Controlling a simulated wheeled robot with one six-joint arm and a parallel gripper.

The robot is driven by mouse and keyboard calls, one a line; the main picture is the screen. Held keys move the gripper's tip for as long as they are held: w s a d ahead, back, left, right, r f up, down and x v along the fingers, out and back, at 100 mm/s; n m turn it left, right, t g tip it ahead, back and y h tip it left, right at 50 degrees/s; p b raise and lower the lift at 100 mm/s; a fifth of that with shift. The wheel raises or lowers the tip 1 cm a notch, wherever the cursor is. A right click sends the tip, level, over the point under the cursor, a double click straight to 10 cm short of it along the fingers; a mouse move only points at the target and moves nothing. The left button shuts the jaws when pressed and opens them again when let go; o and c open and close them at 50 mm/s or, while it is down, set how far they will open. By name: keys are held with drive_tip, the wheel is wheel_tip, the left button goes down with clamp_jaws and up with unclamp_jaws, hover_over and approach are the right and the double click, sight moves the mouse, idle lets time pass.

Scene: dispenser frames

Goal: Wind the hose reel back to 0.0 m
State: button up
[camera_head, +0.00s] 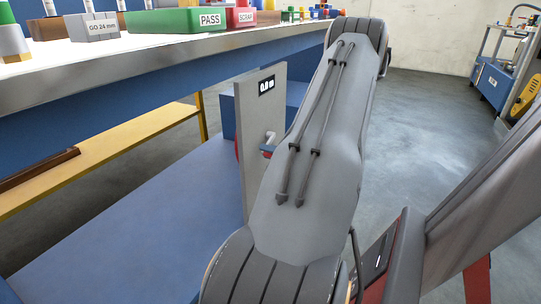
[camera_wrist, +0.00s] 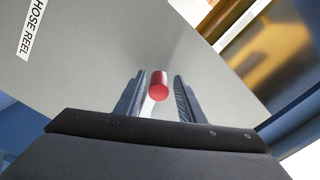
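The hose reel's upright grey panel (camera_head: 252,125) stands below the workbench. Its small black display (camera_head: 266,85) has tiny digits that look like 0.0 m or 0.8 m; I cannot tell which. In the wrist view the panel (camera_wrist: 90,60) carries a HOSE REEL label (camera_wrist: 32,28). A red cylindrical knob (camera_wrist: 158,86) stands out from the panel. My gripper (camera_wrist: 159,76) is open, with one finger on each side of the knob and gaps visible on both sides. In the head view my arm hides most of the gripper and the knob.
The workbench (camera_head: 150,56) above holds a green PASS bin (camera_head: 190,20), a red SCRAP bin (camera_head: 240,17) and a GO 24 mm block (camera_head: 94,28). A yellow shelf edge (camera_head: 100,160) runs beneath it. Grey floor (camera_head: 430,110) is free at right, before a blue cart (camera_head: 493,82).

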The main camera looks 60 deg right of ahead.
drive_tip(key=shift+s+f, duration=0.15)
drive_tip(key=shift+s, duration=0.05)
drive_tip(key=shift+s, duration=0.1)
drive_tip(key=s+p, duration=0.2)
drive_tip(key=s, duration=0.5)
drive_tip(key=shift+s+d, duration=0.25)
drive_tip(key=shift+d, duration=0.1)
drive_tip(key=shift+s, duration=0.1)
